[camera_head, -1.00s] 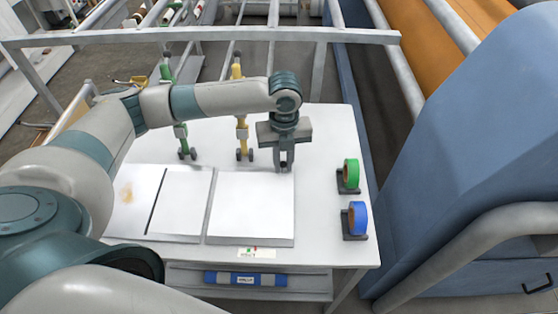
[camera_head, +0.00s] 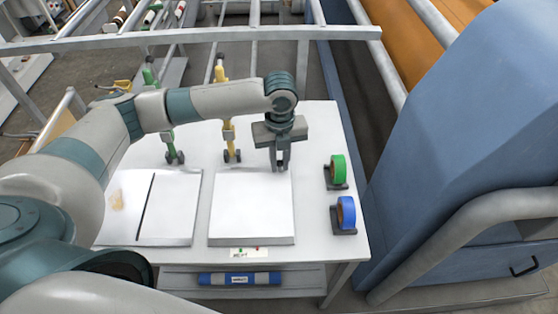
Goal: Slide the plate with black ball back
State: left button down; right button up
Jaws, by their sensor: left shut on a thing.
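Two flat white plates lie on the white table. The right plate (camera_head: 252,208) is plain, and a narrow strip of table separates it from the left plate (camera_head: 172,207), which has a dark line and a tan stain. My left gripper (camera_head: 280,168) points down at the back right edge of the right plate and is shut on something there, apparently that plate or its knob. No black ball shows; the gripper may hide it. My right gripper is not in view.
A green tape roll (camera_head: 338,169) and a blue one (camera_head: 346,213) stand on holders at the table's right. Green (camera_head: 170,142) and yellow (camera_head: 228,140) upright tools stand behind the plates. A blue machine (camera_head: 460,150) is at the right.

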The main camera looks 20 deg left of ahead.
pick_arm(q)
jog(key=shift+w+d+r, duration=0.1)
jog(key=shift+d+r, duration=0.05)
jog(key=shift+d, duration=0.1)
jog(key=shift+w+d+p, duration=0.2)
jog(key=shift+d+p, duration=0.1)
jog(key=shift+p, duration=0.1)
jog(key=c, duration=1.6)
grip_release()
